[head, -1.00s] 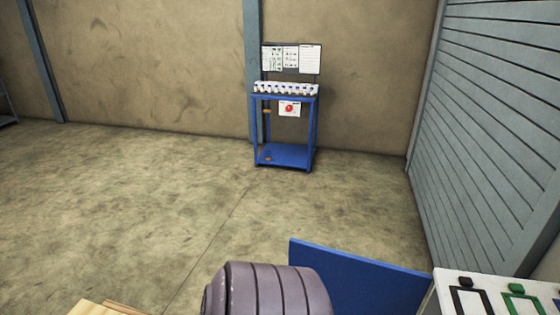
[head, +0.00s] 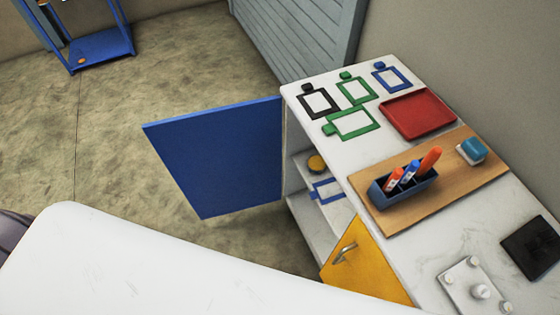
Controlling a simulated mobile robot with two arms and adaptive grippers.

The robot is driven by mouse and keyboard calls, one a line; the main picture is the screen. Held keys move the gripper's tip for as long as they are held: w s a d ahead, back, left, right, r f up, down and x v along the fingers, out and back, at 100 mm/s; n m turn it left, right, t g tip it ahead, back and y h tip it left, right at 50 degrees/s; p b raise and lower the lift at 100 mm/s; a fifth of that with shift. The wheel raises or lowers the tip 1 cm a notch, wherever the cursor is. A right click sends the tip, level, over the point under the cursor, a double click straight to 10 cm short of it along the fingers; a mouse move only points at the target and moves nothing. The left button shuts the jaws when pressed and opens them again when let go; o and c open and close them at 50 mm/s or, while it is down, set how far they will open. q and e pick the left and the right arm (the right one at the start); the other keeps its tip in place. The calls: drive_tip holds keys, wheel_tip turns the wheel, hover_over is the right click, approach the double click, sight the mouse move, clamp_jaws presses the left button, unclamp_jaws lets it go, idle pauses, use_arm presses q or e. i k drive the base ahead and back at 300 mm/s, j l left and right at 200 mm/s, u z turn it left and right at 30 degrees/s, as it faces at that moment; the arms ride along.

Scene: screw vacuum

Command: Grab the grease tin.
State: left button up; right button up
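A small round tin with a yellow top (head: 316,163), which looks like the grease tin, sits on an upper shelf inside the cabinet (head: 297,215) under the white worktop. The cabinet's blue door (head: 215,155) stands swung open to the left. The tin's lower part is dark and small in view. Neither of my grippers is in view, so no gripper shows near the tin.
A yellow door or drawer front (head: 365,265) with a metal handle is beside the opening. A blue-framed item (head: 327,190) lies by the tin. The worktop (head: 365,150) carries coloured frames, a red tray (head: 418,113) and a pen holder (head: 403,190). A white surface fills the bottom left.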

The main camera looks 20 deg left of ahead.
sight(316, 166)
drive_tip(key=u, duration=0.1)
drive_tip(key=i+j, duration=0.25)
drive_tip(key=j, duration=0.15)
drive_tip(key=i+j, duration=0.3)
drive_tip(key=j, duration=0.15)
drive_tip(key=i+z, duration=0.15)
drive_tip(key=z, duration=1.45)
drive_tip(key=i+j, duration=0.05)
